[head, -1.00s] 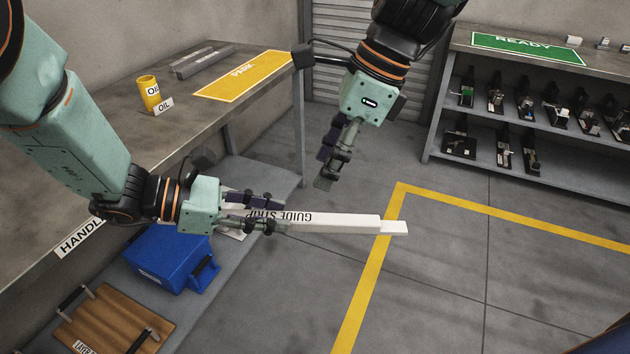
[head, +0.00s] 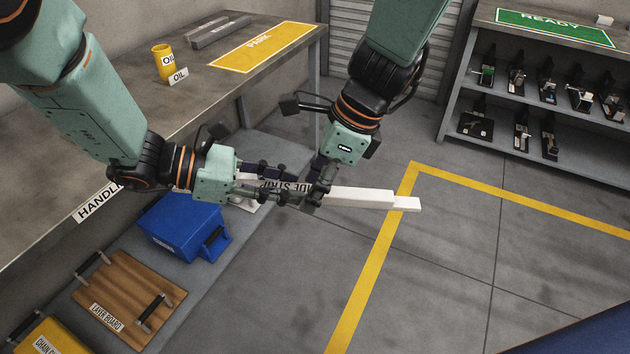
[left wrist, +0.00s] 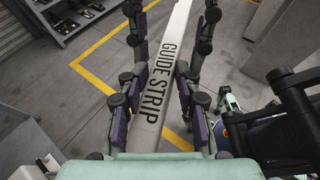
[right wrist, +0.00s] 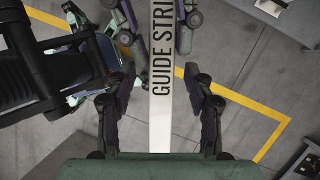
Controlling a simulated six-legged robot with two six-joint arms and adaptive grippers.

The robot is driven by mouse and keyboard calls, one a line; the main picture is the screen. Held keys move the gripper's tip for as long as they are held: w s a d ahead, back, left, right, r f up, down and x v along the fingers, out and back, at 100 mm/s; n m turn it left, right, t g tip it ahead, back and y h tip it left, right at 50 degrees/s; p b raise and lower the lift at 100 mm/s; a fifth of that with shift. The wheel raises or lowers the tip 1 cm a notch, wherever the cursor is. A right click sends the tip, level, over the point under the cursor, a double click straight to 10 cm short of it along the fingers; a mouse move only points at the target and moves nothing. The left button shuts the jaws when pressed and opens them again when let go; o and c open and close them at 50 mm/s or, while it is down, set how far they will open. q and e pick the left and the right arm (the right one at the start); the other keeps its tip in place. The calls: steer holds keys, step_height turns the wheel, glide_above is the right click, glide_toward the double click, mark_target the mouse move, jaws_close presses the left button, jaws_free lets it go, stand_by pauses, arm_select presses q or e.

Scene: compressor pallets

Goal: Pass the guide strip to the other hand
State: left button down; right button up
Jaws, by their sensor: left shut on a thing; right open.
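The guide strip (head: 360,196) is a long white bar with black lettering, held level above the floor. My left gripper (head: 275,190) is shut on its left end; the lettered strip also shows between the fingers in the left wrist view (left wrist: 160,75). My right gripper (head: 318,192) is open and has come down from above at the strip, just right of the left fingers. In the right wrist view the strip (right wrist: 163,110) runs between the open fingers (right wrist: 160,110), with a gap on both sides. The strip's right end sticks out free.
A workbench with a yellow PARK mat (head: 262,47) and a yellow OIL can (head: 163,62) stands at left. A blue box (head: 185,228) and a wooden layer board (head: 125,300) lie on the lower shelf. A rack with a green READY mat (head: 555,26) stands at right. The floor between is clear.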

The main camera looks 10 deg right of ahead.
jaws_close()
stand_by(0.4)
arm_select(q)
steer(key=c, duration=0.8)
jaws_free()
arm_select(e)
steer(key=shift+r, duration=0.1)
